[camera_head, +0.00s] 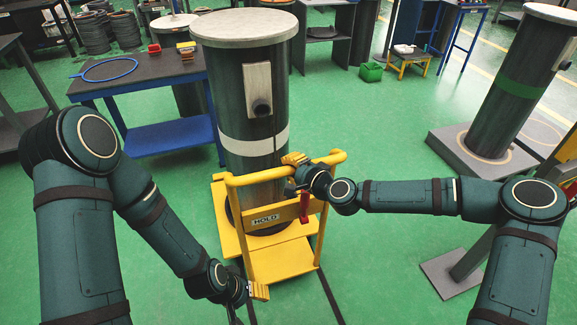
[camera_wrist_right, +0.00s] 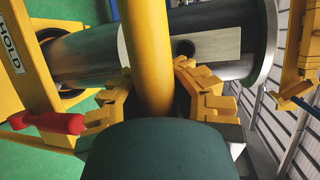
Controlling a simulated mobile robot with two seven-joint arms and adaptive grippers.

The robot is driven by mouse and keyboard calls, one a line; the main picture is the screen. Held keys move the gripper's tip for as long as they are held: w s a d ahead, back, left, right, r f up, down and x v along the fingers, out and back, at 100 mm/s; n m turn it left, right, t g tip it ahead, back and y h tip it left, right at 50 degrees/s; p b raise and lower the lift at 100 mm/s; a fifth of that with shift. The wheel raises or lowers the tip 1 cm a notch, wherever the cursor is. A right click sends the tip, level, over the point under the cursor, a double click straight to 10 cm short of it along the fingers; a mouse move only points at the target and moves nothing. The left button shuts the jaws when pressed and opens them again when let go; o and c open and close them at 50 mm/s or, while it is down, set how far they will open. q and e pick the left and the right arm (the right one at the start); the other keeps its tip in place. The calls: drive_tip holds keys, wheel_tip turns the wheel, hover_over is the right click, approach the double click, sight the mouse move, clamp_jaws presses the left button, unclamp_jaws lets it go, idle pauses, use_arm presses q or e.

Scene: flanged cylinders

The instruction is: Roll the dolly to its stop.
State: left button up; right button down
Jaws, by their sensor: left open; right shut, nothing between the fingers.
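The yellow dolly (camera_head: 281,262) stands on the green floor and carries a tall dark flanged cylinder (camera_head: 232,105) with a pale band. Its front panel reads HOLD, and a red grip (camera_wrist_right: 47,122) hangs beside it. My right gripper (camera_head: 298,166) is at the dolly's push bar (camera_head: 336,157). In the right wrist view the bar crosses between the yellow fingers (camera_wrist_right: 155,90); whether they touch it I cannot tell. My left gripper (camera_head: 259,291) is open and empty, low at the dolly's front left. I cannot make out the stop.
Dark strips (camera_head: 331,296) run along the floor by the dolly. A blue-framed table (camera_head: 150,82) with a blue ring stands at left. Another cylinder (camera_head: 507,85) stands on a grey base at right. Green floor between dolly and that base is clear.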

drive_tip(key=shift+w+r, duration=0.45)
drive_tip(key=c, duration=0.7)
unclamp_jaws()
drive_tip(key=shift+s+d, duration=0.1)
drive_tip(key=shift+s, duration=0.05)
drive_tip(key=shift+f, duration=0.15)
drive_tip(key=v, duration=1.2)
